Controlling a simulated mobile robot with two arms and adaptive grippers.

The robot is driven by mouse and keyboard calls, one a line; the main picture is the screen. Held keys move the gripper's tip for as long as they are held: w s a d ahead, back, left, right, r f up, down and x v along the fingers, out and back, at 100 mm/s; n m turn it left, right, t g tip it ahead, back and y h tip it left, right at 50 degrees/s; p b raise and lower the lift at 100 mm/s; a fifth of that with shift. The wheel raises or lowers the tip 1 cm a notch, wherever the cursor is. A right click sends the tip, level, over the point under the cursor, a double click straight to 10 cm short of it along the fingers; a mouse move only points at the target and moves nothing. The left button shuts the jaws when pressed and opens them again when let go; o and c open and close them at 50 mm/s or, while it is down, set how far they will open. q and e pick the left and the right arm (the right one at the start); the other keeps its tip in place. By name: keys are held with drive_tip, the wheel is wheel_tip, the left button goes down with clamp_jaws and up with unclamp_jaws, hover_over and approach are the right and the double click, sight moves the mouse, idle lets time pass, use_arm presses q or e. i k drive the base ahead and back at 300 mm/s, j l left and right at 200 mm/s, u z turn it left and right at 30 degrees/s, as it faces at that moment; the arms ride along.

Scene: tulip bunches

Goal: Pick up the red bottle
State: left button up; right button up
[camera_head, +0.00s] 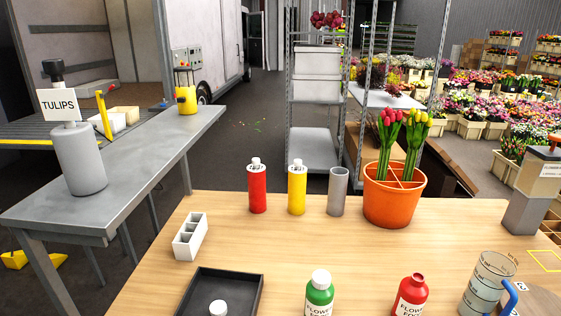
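A red bottle (257,192) with a white cap stands upright at the back of the wooden table (270,247), left of a yellow bottle (297,192). A second red bottle (411,299) with a red cap and a white "FLOWER FOOD" label stands at the front, right of a green bottle (319,292) with a white cap. The lower part of this second bottle is cut off by the picture's edge. Neither of my grippers shows in the head view.
A grey tube (338,192) and an orange pot (392,207) with tulips stand at the back. A white divided holder (190,237), a black tray (248,300) and a clear jug (487,285) are nearer. The wooden table's middle is clear.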

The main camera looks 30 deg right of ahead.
sight(413, 292)
drive_tip(key=z, duration=1.9)
